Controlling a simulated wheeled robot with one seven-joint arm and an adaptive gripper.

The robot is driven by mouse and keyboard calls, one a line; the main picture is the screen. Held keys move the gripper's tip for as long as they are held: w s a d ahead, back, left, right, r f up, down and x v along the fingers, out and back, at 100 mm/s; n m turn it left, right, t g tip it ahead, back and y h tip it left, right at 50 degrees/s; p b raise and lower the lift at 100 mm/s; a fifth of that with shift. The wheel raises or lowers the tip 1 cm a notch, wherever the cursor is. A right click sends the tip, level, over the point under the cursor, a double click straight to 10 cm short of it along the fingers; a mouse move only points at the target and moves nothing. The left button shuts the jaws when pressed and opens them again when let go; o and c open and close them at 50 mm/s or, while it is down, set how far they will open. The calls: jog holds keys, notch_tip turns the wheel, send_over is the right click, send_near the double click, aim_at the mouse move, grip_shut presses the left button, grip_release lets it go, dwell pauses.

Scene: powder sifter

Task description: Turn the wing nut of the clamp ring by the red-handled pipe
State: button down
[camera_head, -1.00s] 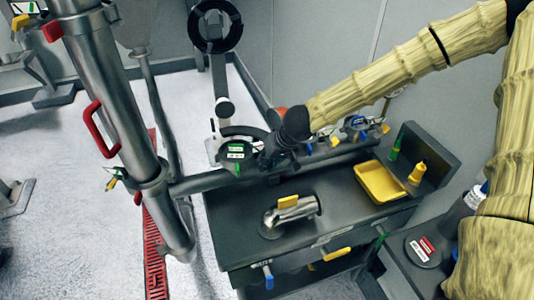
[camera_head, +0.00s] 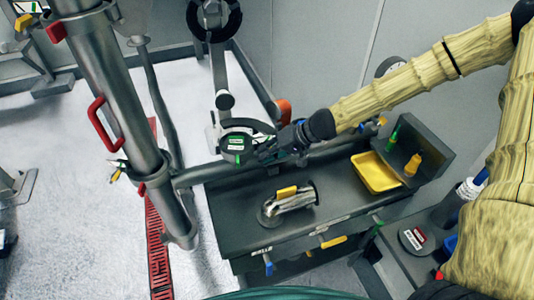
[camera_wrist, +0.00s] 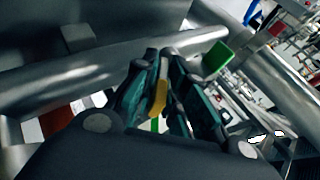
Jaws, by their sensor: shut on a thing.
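The steel pipe (camera_head: 112,90) with a red handle (camera_head: 101,122) stands at the left in the head view. Its clamp ring (camera_head: 152,180) sits low on it, with a small yellow and green part (camera_head: 118,168) at its left side. My gripper (camera_head: 262,152) is well to the right of that ring, beside a round dark fitting (camera_head: 238,143) above the horizontal pipe. In the wrist view, my gripper (camera_wrist: 157,85) has its dark green fingers shut on a narrow yellow piece (camera_wrist: 158,98), which looks like a wing nut. The fingers hide most of it, and its clamp cannot be made out.
A grey bench (camera_head: 235,215) holds a chrome elbow (camera_head: 290,200) and a yellow tray (camera_head: 376,172). The horizontal pipe (camera_head: 205,173) runs along its back edge. In the wrist view, steel pipes (camera_wrist: 70,80) lie close beyond the fingers, with a green block (camera_wrist: 216,60) to their right.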

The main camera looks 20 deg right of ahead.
dwell(0.3)
jog(key=c, duration=1.6)
grip_release()
jog(key=shift+d, duration=0.1)
jog(key=shift+r, duration=0.1)
jog(key=v, duration=1.1)
jog(key=shift+s+d, duration=0.2)
jog(key=shift+d, duration=0.2)
jog(key=shift+r, duration=0.15)
